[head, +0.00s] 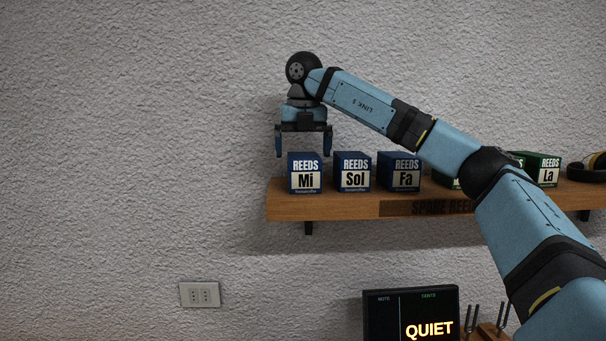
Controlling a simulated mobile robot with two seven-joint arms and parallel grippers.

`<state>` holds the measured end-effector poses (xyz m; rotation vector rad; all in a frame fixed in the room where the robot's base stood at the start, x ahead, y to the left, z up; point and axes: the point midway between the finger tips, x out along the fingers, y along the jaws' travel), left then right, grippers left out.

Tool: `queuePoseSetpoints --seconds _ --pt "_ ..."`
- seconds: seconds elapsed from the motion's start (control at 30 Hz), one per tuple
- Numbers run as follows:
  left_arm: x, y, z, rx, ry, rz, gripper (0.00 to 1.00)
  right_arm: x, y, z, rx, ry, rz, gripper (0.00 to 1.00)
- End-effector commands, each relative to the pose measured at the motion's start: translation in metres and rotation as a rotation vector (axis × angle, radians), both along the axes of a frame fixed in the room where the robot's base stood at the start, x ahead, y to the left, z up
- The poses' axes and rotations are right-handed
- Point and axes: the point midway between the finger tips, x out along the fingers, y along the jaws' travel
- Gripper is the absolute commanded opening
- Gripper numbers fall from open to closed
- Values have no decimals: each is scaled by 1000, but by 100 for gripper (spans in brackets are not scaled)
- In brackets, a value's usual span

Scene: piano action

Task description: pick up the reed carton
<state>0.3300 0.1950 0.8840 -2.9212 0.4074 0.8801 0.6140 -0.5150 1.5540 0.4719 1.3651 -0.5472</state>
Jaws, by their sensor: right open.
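Several reed cartons stand upright in a row on a wooden wall shelf (345,205). The blue "Mi" carton (305,174) is at the left end. The blue "Sol" carton (352,172) and the blue "Fa" carton (400,171) stand to its right. A green "La" carton (544,170) is farther right, and another green carton is mostly hidden behind my right arm. My right gripper (303,150) points down, open and empty, with its fingertips at about the top of the "Mi" carton. I cannot tell whether they touch it. My left gripper is out of view.
A dark round object (588,167) lies at the shelf's right end. Below the shelf are a display reading "QUIET" (428,330) and tuning forks (502,318) on a wooden block. The wall left of the shelf is clear.

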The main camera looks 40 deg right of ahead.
Motion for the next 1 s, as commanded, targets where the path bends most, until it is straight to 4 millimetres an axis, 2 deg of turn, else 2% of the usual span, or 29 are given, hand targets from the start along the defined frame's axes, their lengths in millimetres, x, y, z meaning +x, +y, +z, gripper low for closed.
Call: queuePoseSetpoints --seconds 0.2,0.33,0.63,0.67,0.9,1.0 --pt "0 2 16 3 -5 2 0 3 -6 -24 -2 3 -1 100" --pt "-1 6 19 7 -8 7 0 5 -7 -43 -1 2 -1 100" --pt "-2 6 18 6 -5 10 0 6 -7 -50 -1 1 -1 100" --pt "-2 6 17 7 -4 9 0 6 -7 -50 -1 1 -1 95" --pt "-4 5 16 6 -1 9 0 6 -7 -50 -1 1 -1 40" --pt "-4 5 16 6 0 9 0 6 -7 -50 -1 -1 -1 38"
